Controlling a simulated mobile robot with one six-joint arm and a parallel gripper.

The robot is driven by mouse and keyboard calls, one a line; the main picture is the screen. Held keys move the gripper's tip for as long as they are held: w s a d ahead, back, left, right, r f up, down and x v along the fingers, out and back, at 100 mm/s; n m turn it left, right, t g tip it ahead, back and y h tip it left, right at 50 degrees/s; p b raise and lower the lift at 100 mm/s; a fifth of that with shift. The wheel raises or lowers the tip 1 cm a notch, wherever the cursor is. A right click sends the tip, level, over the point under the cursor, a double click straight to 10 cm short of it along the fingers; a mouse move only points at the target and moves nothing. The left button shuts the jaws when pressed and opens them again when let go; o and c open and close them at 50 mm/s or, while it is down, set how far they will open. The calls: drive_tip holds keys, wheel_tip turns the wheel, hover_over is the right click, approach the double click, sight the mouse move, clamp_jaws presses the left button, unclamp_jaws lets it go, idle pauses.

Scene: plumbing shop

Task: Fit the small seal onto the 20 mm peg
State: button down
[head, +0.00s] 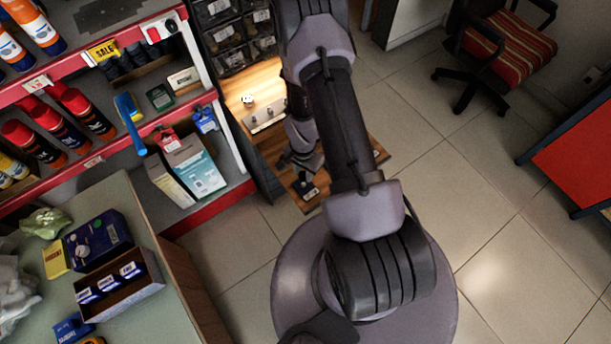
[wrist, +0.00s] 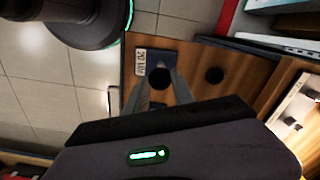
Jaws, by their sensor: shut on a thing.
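In the wrist view my gripper (wrist: 160,80) reaches over the wooden bench top with its two fingers closed on a small round black thing, which looks like the small seal (wrist: 160,77). Right behind it is a dark block with a pale label (wrist: 155,56) that seems to read 20 mm. The peg itself is hidden; I cannot tell whether the seal is around it or above it. A second black round piece (wrist: 214,75) lies apart on the wood to the right. In the head view my gripper (head: 304,163) is small and partly covered by my arm, just behind the dark block (head: 309,191).
A pale board with several small knobs (head: 265,115) lies on the bench (head: 284,143), and it also shows in the wrist view (wrist: 293,108). A small white round object (head: 249,101) is behind it. A stocked shelf (head: 205,100) stands left; open tiled floor is right.

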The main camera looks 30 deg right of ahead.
sight(303, 183)
drive_tip(key=shift+f, duration=0.35)
drive_tip(key=f+b, duration=0.3)
drive_tip(key=f, duration=0.2)
drive_tip(key=shift+w+f+b, duration=0.1)
drive_tip(key=shift+w+b, duration=0.1)
drive_tip(key=shift+b, duration=0.15)
drive_tip(key=shift+b, duration=0.3)
idle(0.3)
idle(0.5)
drive_tip(key=shift+r+p, duration=0.45)
drive_tip(key=shift+r, duration=0.45)
drive_tip(key=shift+f+b, duration=1.25)
drive_tip(key=shift+b, duration=0.2)
idle(0.3)
